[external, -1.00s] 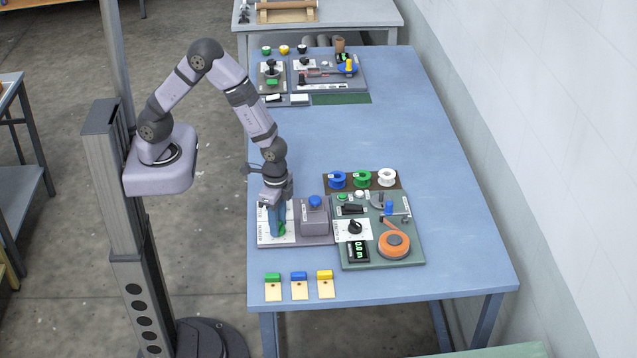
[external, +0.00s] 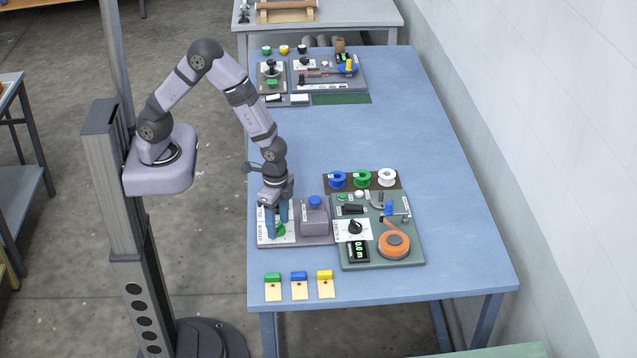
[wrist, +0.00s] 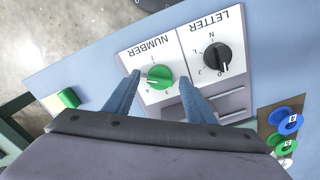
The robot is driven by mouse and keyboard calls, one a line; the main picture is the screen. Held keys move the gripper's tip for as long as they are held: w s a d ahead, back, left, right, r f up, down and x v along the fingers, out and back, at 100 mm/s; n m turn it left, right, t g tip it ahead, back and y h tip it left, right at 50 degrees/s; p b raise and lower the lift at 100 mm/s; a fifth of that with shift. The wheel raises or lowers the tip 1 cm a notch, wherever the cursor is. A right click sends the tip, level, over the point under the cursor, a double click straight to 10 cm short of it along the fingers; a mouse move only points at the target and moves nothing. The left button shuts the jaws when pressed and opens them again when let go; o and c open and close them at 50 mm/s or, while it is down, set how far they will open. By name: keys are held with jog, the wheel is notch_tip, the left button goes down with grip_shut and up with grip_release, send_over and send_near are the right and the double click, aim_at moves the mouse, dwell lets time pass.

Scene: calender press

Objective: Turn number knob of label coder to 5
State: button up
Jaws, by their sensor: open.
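The label coder (external: 297,238) sits near the table's front left, with a grey block topped by a blue button (external: 315,201). Its green number knob (wrist: 159,77) sits on a white plate marked NUMBER; it also shows partly in the external view (external: 280,231). The knob's pale mark points left in the wrist view; the small digits are hard to read. My gripper (wrist: 159,79) points down over the plate, its blue fingers apart on either side of the number knob. I cannot tell whether they touch it. It also shows in the external view (external: 277,222).
A black letter knob (wrist: 216,57) stands close beside the right finger. A green panel (external: 408,255) with a black knob and an orange roll lies right of the coder. Spools (external: 362,179) stand behind; three tags (external: 299,288) lie in front. The middle of the table is clear.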

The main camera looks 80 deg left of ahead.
aim_at(278, 225)
jog(key=shift+r, duration=0.1)
jog(key=shift+r+b, duration=0.85)
jog(key=shift+r, duration=2.7)
